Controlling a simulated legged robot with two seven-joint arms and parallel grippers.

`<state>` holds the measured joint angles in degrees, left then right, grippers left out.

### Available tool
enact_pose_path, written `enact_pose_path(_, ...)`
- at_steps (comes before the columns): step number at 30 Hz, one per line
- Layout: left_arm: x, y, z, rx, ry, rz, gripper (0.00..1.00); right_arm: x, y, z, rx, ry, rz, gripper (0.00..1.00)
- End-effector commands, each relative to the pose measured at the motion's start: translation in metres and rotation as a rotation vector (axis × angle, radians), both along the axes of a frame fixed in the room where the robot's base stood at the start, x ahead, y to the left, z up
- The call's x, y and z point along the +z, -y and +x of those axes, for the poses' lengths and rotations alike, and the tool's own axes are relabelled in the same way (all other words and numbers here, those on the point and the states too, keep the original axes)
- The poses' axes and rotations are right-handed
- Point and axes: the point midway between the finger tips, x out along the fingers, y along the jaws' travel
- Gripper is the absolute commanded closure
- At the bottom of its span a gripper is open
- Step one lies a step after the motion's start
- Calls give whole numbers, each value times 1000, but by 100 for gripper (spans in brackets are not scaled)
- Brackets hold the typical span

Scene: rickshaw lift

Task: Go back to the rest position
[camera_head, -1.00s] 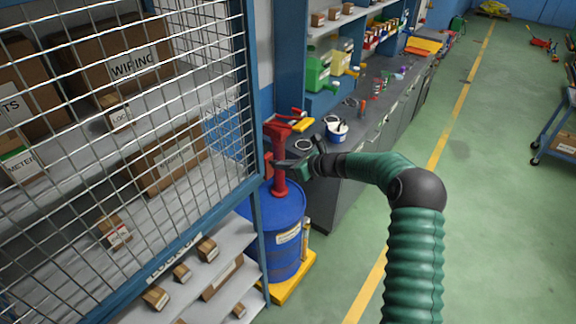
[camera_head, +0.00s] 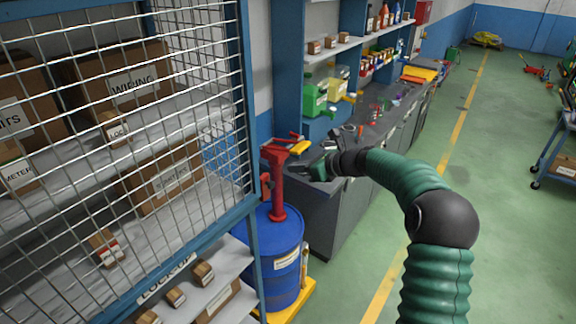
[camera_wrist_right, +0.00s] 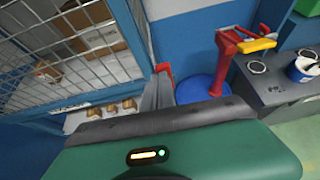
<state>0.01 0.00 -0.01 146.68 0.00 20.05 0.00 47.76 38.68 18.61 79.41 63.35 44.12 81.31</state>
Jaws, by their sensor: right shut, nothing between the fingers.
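My right gripper (camera_head: 300,172) is at the end of my green arm, which comes in from the lower right in the head view. It is shut and empty, just to the right of the red hand pump (camera_head: 275,180) on the blue drum (camera_head: 272,255). In the wrist view the grey fingers (camera_wrist_right: 158,92) show above the green gripper housing. The drum (camera_wrist_right: 197,90) and the red pump (camera_wrist_right: 226,60) stand to the right of the fingers there. My left gripper is not in view.
A wire-mesh cage (camera_head: 130,150) with boxes on shelves fills the left. A grey workbench (camera_head: 330,205) with bottles and tools runs behind my gripper. Green floor (camera_head: 500,130) is open to the right, with a cart (camera_head: 558,150) at the edge.

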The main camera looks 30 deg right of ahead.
Motion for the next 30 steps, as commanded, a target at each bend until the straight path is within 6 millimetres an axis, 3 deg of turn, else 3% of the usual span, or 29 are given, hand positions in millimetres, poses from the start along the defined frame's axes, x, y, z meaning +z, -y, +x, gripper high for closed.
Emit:
enact_pose_path(6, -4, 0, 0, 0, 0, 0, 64, -10, -8, 0, 23, -10, -29, 100)
enact_pose_path(8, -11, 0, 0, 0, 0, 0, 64, -26, -25, -5, 76, -28, -96, 100)
enact_pose_path(11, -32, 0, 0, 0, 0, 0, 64, -76, -73, -28, 258, -75, -320, 100)
enact_pose_path(15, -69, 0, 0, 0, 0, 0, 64, -163, -146, -96, 700, -110, -778, 100)
enact_pose_path(18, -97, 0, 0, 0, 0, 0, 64, -220, -181, -161, 1107, -73, -1114, 100)
enact_pose_path(21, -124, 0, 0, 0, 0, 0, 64, -268, -201, -229, 1551, 36, -1411, 100)
enact_pose_path(25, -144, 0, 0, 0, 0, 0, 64, -305, -212, -293, 2014, 230, -1649, 100)
enact_pose_path(27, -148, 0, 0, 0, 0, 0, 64, -314, -213, -312, 2155, 309, -1709, 100)
enact_pose_path(30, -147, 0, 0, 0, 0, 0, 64, -317, -213, -321, 2233, 356, -1736, 100)
